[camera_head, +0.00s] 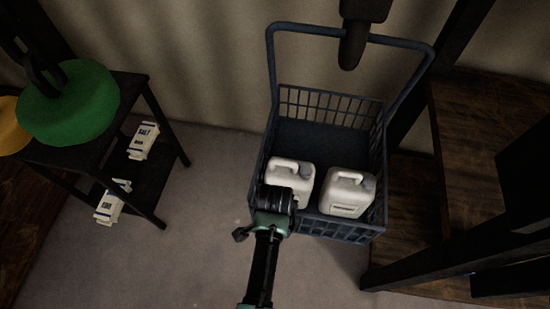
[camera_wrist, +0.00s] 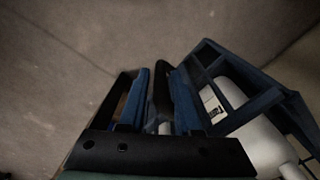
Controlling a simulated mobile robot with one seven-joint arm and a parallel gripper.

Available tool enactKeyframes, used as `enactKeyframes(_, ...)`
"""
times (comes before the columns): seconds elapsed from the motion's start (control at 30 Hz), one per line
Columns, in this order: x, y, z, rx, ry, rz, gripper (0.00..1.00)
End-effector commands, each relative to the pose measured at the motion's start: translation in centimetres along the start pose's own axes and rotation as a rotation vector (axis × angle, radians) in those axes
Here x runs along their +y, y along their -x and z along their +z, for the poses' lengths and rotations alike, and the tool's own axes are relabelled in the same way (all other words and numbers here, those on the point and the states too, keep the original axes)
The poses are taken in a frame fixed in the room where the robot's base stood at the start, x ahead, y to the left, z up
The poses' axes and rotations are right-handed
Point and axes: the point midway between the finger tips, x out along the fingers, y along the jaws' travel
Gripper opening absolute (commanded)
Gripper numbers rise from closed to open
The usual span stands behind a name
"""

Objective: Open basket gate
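In the wrist view, the dark fingers of my gripper (camera_wrist: 145,95) are close around or beside a narrow blue bar (camera_wrist: 138,100). A gap to the bar is hard to judge. The basket's blue frame (camera_wrist: 245,108) is just right of the fingers. I cannot tell which part is the gate.
Two white canisters (camera_head: 347,193) stand in the basket. At left is a dark stand with a green round object (camera_head: 70,103) and small white packets (camera_head: 143,141). Wooden shelving (camera_head: 470,150) is at right. Floor left of the basket is clear.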

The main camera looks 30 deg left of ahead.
Motion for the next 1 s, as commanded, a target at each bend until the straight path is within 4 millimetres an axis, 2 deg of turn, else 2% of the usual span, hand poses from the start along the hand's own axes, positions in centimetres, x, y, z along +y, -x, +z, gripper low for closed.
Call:
enactKeyframes(0.3, -0.01, -0.20, -0.01, 0.000, 0.000, 0.000, 0.30)
enactKeyframes(0.47, -0.02, -0.18, -0.01, 0.000, 0.000, 0.000, 0.01)
enactKeyframes(0.5, -0.02, -0.18, -0.01, 0.000, 0.000, 0.000, 0.00)
enactKeyframes(1.0, -0.03, -0.15, -0.02, 0.001, 0.000, 0.000, 0.00)
